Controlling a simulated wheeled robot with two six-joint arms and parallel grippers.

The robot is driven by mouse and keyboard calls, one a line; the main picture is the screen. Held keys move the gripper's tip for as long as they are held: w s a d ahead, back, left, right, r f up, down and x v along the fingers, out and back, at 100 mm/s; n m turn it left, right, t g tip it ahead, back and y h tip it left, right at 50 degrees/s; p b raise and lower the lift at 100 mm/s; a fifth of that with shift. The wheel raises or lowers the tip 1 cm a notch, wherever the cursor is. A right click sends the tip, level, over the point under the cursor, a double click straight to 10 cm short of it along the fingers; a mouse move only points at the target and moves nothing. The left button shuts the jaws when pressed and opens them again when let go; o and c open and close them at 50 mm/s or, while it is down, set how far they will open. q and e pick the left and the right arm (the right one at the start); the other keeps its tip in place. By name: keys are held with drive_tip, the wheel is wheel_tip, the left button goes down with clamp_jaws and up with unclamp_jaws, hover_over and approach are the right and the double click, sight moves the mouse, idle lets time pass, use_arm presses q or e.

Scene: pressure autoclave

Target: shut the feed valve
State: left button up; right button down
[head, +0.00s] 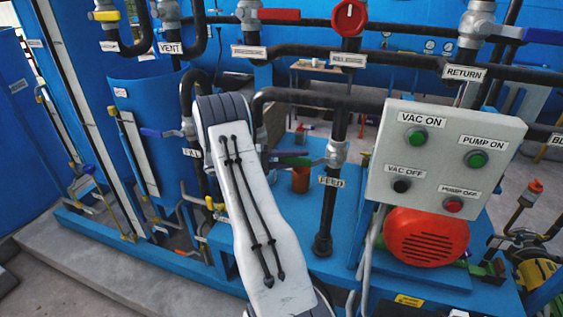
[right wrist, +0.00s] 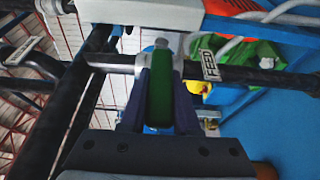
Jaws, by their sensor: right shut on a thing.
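The feed valve (head: 336,153) sits on a vertical black pipe with a FEED label (head: 330,181) just below it. Its green lever (head: 292,162) sticks out to the left, across the pipe. My right gripper (head: 288,156) is at the lever, partly hidden behind my own white arm link. In the right wrist view the gripper (right wrist: 160,100) has its two dark fingers on either side of the green lever (right wrist: 159,95), shut on it. The lever stands square to the labelled pipe there too. My left gripper is not in view.
A white control box (head: 440,150) with push buttons stands right of the feed pipe, above a red motor (head: 427,237). The FILL valve (head: 188,128) with a blue lever is to the left. An orange cup (head: 301,180) stands behind the lever. Black pipes (head: 310,97) run above.

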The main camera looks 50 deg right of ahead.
drive_tip(key=shift+s+f, duration=0.15)
drive_tip(key=c, duration=0.6)
unclamp_jaws()
drive_tip(key=shift+d, duration=0.1)
drive_tip(key=shift+c, duration=0.2)
drive_tip(key=b+v, duration=0.2)
drive_tip(key=v, duration=0.8)
drive_tip(key=shift+f+b, duration=0.15)
drive_tip(key=shift+b, duration=0.25)
drive_tip(key=shift+w, duration=0.25)
